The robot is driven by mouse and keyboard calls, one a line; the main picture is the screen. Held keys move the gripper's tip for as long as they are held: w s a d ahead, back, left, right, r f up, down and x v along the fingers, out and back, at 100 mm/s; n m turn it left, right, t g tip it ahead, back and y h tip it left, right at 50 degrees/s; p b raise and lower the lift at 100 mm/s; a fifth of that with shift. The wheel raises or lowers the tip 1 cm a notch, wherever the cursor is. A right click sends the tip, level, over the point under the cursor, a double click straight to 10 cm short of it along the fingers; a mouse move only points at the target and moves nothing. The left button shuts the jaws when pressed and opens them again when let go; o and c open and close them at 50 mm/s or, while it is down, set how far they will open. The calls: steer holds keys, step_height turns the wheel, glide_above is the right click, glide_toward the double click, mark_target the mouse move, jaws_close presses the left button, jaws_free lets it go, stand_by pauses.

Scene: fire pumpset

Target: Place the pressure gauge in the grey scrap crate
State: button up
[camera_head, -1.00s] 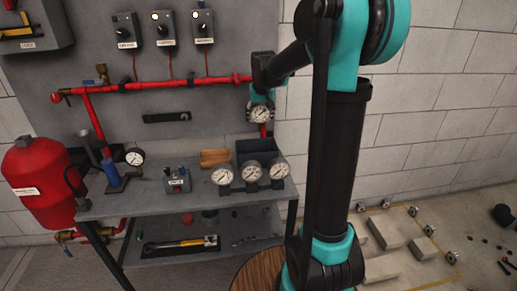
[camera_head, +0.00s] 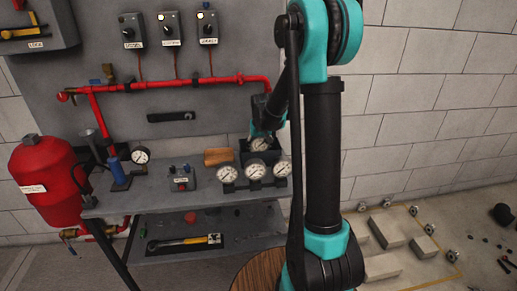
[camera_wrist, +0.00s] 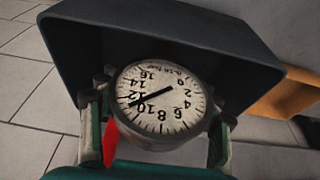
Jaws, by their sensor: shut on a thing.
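The pressure gauge (camera_head: 260,145) has a round white dial and is held by my gripper (camera_head: 262,136) at the crate in the head view. In the wrist view the gauge (camera_wrist: 160,95) sits between the two fingers of my gripper (camera_wrist: 160,128), dial facing the camera. The dark grey scrap crate (camera_head: 244,157) stands at the back right of the bench. In the wrist view its wall (camera_wrist: 70,38) rises around the far side of the gauge. The gauge is at the crate's opening; its lower body and the crate's floor are hidden, so I cannot tell if it touches.
Several similar gauges stand in a rack (camera_head: 256,184) directly in front of the crate. A wooden block (camera_head: 217,157) lies to its left; an orange-brown edge (camera_wrist: 290,100) shows in the wrist view. The red pipe (camera_head: 170,83) runs along the panel above. A switch box (camera_head: 181,179) sits on the bench.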

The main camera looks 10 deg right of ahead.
steer(key=o, duration=1.4)
steer(key=shift+f, duration=0.1)
steer(key=v, duration=1.2)
